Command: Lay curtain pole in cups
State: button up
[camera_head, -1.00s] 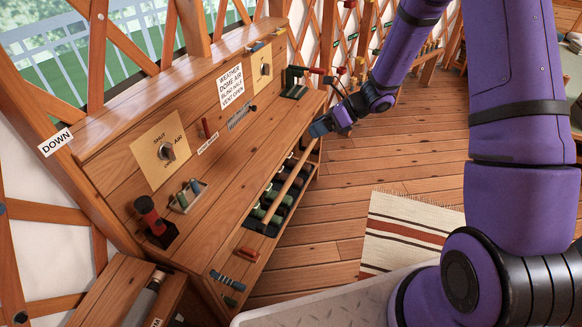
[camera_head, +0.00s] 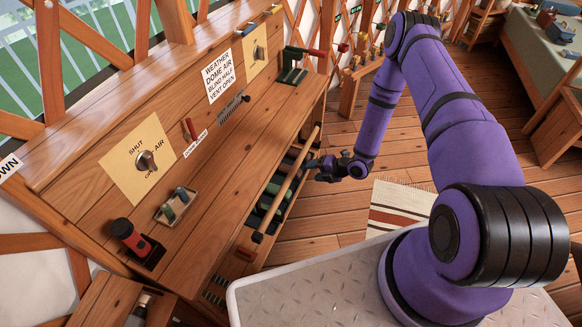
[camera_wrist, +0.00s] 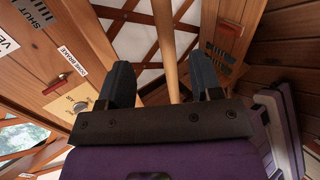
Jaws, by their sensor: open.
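The curtain pole (camera_head: 289,182) is a long pale wooden rod, lying at a slant along the front of the wooden bench. In the wrist view the pole (camera_wrist: 165,45) runs away from me, lined up with the gap between the fingers. My gripper (camera_head: 311,167) is open and empty at the right side of the pole, nearer its far end. Both dark fingers show in the wrist view (camera_wrist: 162,82), one on each side of the pole's line. I cannot tell whether they touch it. No cups can be made out clearly.
A rack with dark and green rolls (camera_head: 270,197) sits under the pole. The bench top (camera_head: 225,165) carries a red-and-black handle (camera_head: 128,238), a small tray (camera_head: 177,206) and a green lever stand (camera_head: 294,66). A striped rug (camera_head: 400,205) lies on open floor to the right.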

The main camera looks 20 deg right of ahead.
aim_at(295, 173)
jog(key=shift+w+d+x, duration=0.1)
jog(key=shift+d+x, duration=0.05)
jog(key=shift+x, duration=2.6)
jog(key=shift+w+d+x, duration=0.1)
jog(key=shift+d+x, duration=0.1)
jog(key=shift+x, duration=2.55)
jog(key=shift+f, duration=0.2)
grip_shut()
